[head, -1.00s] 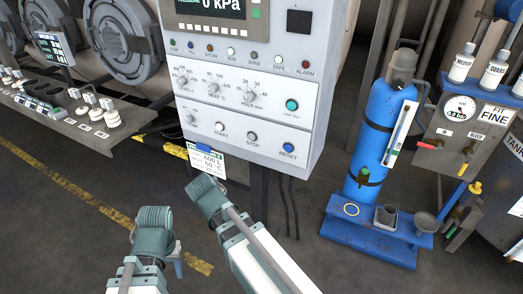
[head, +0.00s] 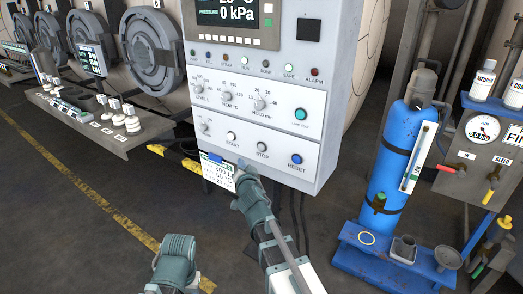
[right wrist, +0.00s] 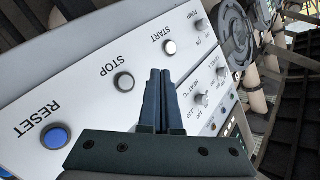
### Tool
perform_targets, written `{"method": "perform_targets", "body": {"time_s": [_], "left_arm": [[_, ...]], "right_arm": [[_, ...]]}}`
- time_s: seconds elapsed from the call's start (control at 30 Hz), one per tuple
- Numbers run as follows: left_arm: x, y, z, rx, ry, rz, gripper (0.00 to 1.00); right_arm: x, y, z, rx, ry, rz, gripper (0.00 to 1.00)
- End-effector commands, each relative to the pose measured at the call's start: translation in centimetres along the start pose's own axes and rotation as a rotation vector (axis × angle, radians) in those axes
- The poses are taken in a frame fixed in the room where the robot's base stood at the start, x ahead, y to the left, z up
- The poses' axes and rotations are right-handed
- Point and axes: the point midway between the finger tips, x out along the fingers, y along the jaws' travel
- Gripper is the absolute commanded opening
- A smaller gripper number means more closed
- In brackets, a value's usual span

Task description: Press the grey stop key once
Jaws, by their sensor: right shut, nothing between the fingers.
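The grey stop key (head: 262,146) sits in the bottom row of the control panel, between the start and reset keys. It is unobstructed in the head view. In the right wrist view the stop key (right wrist: 124,82) is left of the fingertips, with the lettering upside down. My right gripper (head: 241,165) is just below and left of the stop key in the head view. Its fingers (right wrist: 160,75) are together and empty, pointing at the panel between the stop and start keys. Whether they touch it is unclear. My left gripper (head: 175,264) is low in front; its fingertips are hidden.
The white start key (head: 234,135) and blue reset key (head: 297,159) flank the stop key. Knobs and a teal button (head: 301,114) are above. A printed card (head: 217,173) hangs at the panel's lower edge. A blue cylinder (head: 398,160) stands to the right.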

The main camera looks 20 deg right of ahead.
Motion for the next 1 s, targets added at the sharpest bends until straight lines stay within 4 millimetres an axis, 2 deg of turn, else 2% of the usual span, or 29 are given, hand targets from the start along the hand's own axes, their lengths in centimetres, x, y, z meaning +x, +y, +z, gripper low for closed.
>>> {"method": "perform_targets", "body": {"time_s": [0.17, 0.7, 1.0], "left_arm": [[0.0, 0.0, 0.0, 0.0, 0.0, 0.0, 0.5], [0.0, 0.0, 0.0, 0.0, 0.0, 0.0, 0.5], [0.0, 0.0, 0.0, 0.0, 0.0, 0.0, 0.5]], "right_arm": [[0.4, 0.3, -0.2, -0.001, -0.001, 0.002, 0.0], [4.9, 3.5, -3.5, 0.002, 0.0, 0.002, 0.0], [6.0, 4.4, -4.3, 0.001, 0.0, 0.001, 0.0]]}}
